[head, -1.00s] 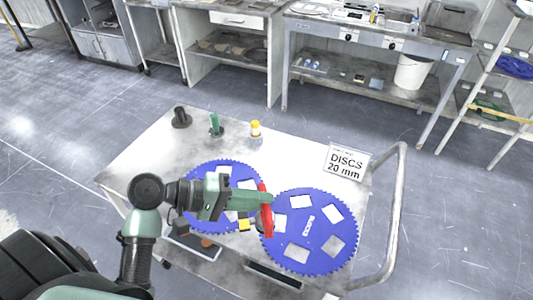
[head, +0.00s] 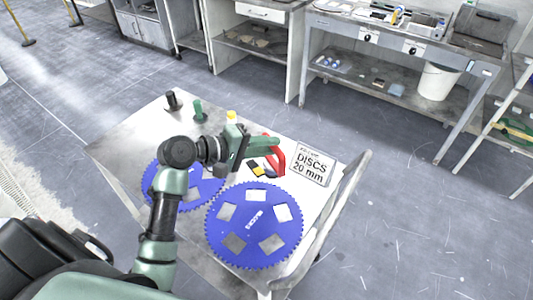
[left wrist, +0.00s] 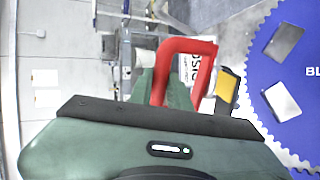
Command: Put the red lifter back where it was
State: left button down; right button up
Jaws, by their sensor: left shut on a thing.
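My left gripper (head: 266,146) is shut on the red lifter (head: 279,160), a red loop-shaped handle, and holds it over the trolley top beside the sign. In the left wrist view the red lifter (left wrist: 188,47) stands out beyond the fingers. I cannot tell whether it touches the surface. Two blue toothed discs with square openings lie on the trolley: the right disc (head: 254,196) is in full view, the left disc (head: 153,183) is partly behind my arm. My right gripper is not in view.
A yellow-and-black item (head: 257,169) lies close to the lifter. A "DISCS 20 mm" sign (head: 312,166) is at the trolley's right end, by the rail (head: 335,205). A yellow-capped bottle (head: 231,117), a green item (head: 199,112) and a dark cylinder (head: 172,101) stand along the back.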

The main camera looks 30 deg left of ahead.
pick_arm(q)
jog(key=w+a+r+n+t+y, duration=0.1)
jog(key=w+a+r+n+y, duration=0.2)
jog(key=w+a+r, duration=0.3)
jog(key=w+a+r+n+t+y, duration=0.1)
jog(key=w+a+r+n+y, duration=0.2)
jog(key=w, duration=0.5)
notch_tip(320, 180, down, 19)
jog(key=a+p, duration=0.1)
jog(key=shift+s+m, duration=0.15)
jog(key=shift+m, duration=0.15)
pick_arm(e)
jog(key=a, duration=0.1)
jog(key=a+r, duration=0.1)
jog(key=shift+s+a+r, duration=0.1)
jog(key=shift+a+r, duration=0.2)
pick_arm(q)
jog(key=shift+f, duration=0.15)
jog(key=c, duration=1.5)
grip_release()
jog(key=shift+s+d+f, duration=0.1)
jog(key=shift+f, duration=0.1)
jog(key=shift+o, duration=0.9)
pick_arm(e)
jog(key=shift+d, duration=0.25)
